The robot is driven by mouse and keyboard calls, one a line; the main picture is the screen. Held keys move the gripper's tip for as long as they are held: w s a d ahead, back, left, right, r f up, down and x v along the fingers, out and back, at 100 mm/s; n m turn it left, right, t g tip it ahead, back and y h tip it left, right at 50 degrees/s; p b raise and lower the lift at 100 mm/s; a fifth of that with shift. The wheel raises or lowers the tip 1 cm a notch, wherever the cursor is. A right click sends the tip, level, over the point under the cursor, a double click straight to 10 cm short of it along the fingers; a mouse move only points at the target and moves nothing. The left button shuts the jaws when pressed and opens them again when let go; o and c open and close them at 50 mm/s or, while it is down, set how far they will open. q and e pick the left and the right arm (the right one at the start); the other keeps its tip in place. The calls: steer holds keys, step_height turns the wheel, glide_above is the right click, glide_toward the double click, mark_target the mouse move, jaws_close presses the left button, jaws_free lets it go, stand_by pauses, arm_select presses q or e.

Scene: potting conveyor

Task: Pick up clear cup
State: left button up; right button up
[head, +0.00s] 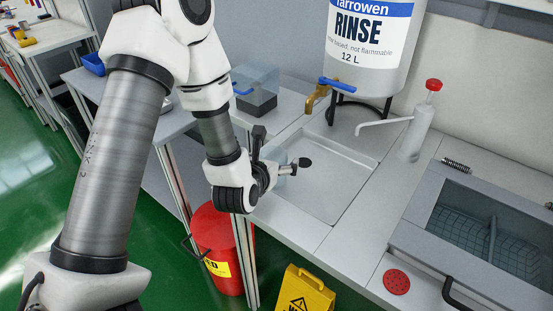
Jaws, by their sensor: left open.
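My left gripper (281,150) is open at the left edge of the shallow white sink tray, its two dark fingers spread apart. A pale, see-through shape that looks like the clear cup (281,172) shows right beside the fingers. The gripper covers part of it, and I cannot tell whether they touch. My right gripper is not in view.
A large rinse tank (370,45) with a brass tap stands behind the tray (345,185). A clear box (258,80) stands behind. A red bin (215,235) and yellow sign (305,292) are below.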

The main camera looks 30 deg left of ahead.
arm_select(q)
steer(key=shift+w+f, duration=0.1)
steer(key=shift+w, duration=0.05)
steer(key=shift+s+r, duration=0.2)
steer(key=shift+s, duration=0.05)
steer(key=shift+s+d+r, duration=0.2)
steer(key=shift+s+r, duration=0.05)
steer(key=shift+s, duration=0.05)
steer(key=shift+c, duration=1.3)
steer(key=shift+s, duration=0.1)
steer(key=c, duration=0.5)
steer(key=shift+w+f, duration=0.15)
steer(key=shift+w, duration=0.05)
steer(key=c, duration=0.4)
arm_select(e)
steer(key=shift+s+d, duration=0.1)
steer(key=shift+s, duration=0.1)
arm_select(q)
steer(key=shift+a, duration=0.1)
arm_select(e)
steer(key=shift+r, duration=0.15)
